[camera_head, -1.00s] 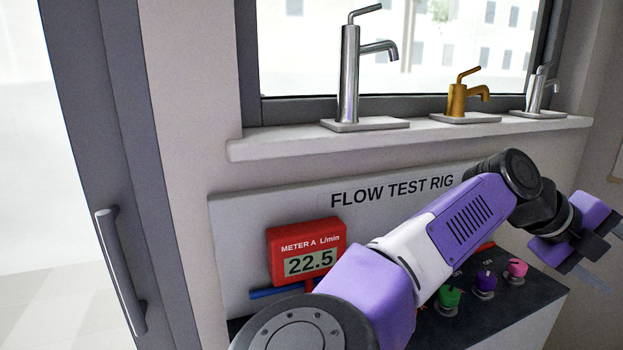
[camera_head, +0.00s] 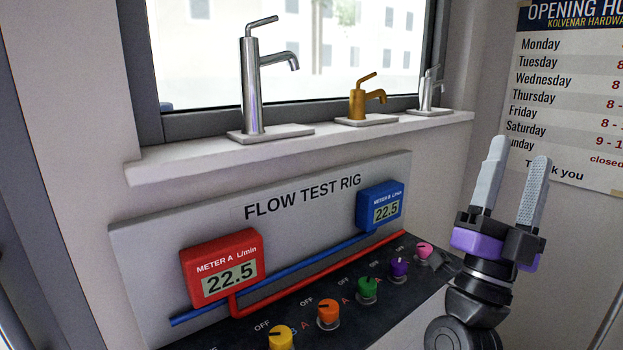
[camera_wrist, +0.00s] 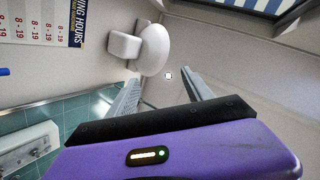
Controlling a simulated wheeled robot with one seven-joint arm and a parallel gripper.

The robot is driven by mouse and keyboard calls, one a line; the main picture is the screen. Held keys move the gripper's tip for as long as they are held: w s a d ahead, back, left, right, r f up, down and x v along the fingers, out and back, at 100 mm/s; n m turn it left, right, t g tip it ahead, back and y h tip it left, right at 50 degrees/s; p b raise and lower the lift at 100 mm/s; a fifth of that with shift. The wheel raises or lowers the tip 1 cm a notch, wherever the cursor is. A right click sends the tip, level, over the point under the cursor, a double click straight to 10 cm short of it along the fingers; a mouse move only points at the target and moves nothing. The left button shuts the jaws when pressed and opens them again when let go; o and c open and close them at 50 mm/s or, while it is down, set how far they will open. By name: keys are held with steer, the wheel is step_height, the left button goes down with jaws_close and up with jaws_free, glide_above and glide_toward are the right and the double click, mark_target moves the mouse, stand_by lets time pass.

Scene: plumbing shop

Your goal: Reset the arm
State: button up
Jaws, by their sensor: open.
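My gripper (camera_head: 513,185) is at the right in the head view, with its two grey fingers pointing up. The fingers stand apart with nothing between them. It is to the right of the flow test rig (camera_head: 225,205) and in front of the wall with the opening hours sign (camera_head: 575,95). In the wrist view my open gripper (camera_wrist: 158,92) shows both fingers, with a purple body below. Nothing is held.
The rig has a red meter A (camera_head: 222,265) and a blue meter B (camera_head: 380,205), both reading 22.5. Several coloured knobs, including an orange one (camera_head: 328,312), line its dark panel. Three taps stand on the windowsill (camera_head: 300,155). A white fixture (camera_wrist: 150,48) shows in the wrist view.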

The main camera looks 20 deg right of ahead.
steer(key=s+a+f+n+t+y+p, duration=0.1)
steer(key=s+a+f+n+t+y, duration=0.25)
steer(key=a+f+n+y, duration=0.6)
steer(key=s+a+f+n+t+y, duration=0.2)
steer(key=a+f+n+t+y, duration=0.25)
steer(key=f+n+y, duration=1)
steer(key=s+a+f+g, duration=0.2)
steer(key=s+f, duration=0.2)
steer(key=s, duration=0.3)
steer(key=s+a+f+m+g+y+p, duration=0.1)
steer(key=s+f+g, duration=0.2)
steer(key=s, duration=0.4)
steer(key=s+a+f+m+g+y, duration=0.1)
steer(key=s+a+f+g, duration=0.1)
steer(key=s+f, duration=0.3)
steer(key=s+g, duration=0.1)
steer(key=s, duration=0.2)
steer(key=shift+a+p, duration=0.35)
steer(key=shift+p, duration=0.05)
